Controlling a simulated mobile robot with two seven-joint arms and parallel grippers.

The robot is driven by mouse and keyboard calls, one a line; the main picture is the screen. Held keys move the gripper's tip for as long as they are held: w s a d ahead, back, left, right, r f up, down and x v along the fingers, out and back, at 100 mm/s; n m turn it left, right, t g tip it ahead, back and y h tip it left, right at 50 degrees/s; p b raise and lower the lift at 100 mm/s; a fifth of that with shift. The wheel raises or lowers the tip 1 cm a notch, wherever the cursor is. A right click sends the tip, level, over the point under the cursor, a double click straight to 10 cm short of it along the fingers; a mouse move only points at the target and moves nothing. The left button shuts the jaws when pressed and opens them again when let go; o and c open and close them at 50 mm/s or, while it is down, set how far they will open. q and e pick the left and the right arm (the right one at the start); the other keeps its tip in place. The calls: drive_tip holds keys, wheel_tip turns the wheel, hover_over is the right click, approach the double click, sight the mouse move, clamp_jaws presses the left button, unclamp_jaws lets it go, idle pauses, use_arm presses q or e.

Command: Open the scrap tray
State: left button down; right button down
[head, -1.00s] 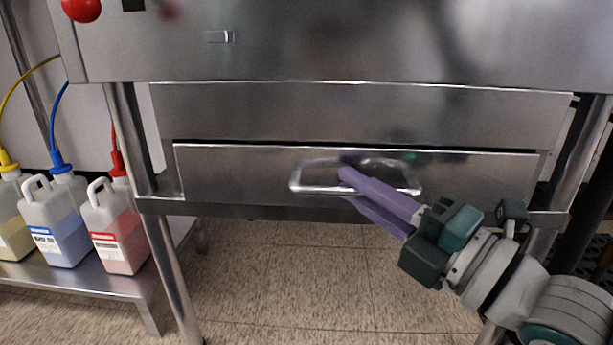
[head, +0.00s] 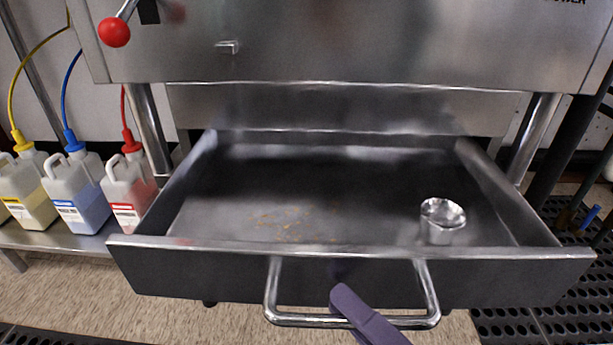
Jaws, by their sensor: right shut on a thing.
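The scrap tray (head: 350,274) is a steel drawer under the machine, pulled far out toward me. Its inside shows, with a few orange-brown scraps (head: 283,222) on the floor of it and a small shiny metal cup (head: 442,221) at the right. A bar handle (head: 272,290) hangs on its front. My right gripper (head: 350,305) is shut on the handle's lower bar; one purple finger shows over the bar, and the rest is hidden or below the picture. My left gripper is not in view.
Bottles with yellow, blue (head: 78,195) and red (head: 129,190) caps and hoses stand on a low shelf at the left. A red knob (head: 114,32) is at the upper left. Black perforated matting (head: 560,320) lies at the lower right.

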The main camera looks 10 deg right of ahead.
drive_tip(key=shift+s+a+r, duration=0.1)
drive_tip(key=shift+s+a, duration=0.15)
drive_tip(key=shift+s, duration=0.45)
drive_tip(key=shift+s+a+r, duration=0.1)
drive_tip(key=shift+s+a, duration=0.1)
drive_tip(key=shift+s, duration=0.45)
drive_tip(key=shift+f, duration=0.1)
drive_tip(key=c, duration=0.9)
unclamp_jaws()
drive_tip(key=shift+s, duration=0.1)
drive_tip(key=shift+d+f, duration=0.1)
drive_tip(key=shift+s+d+p, duration=0.15)
drive_tip(key=shift+s+p, duration=0.2)
drive_tip(key=v, duration=0.9)
drive_tip(key=shift+p, duration=0.4)
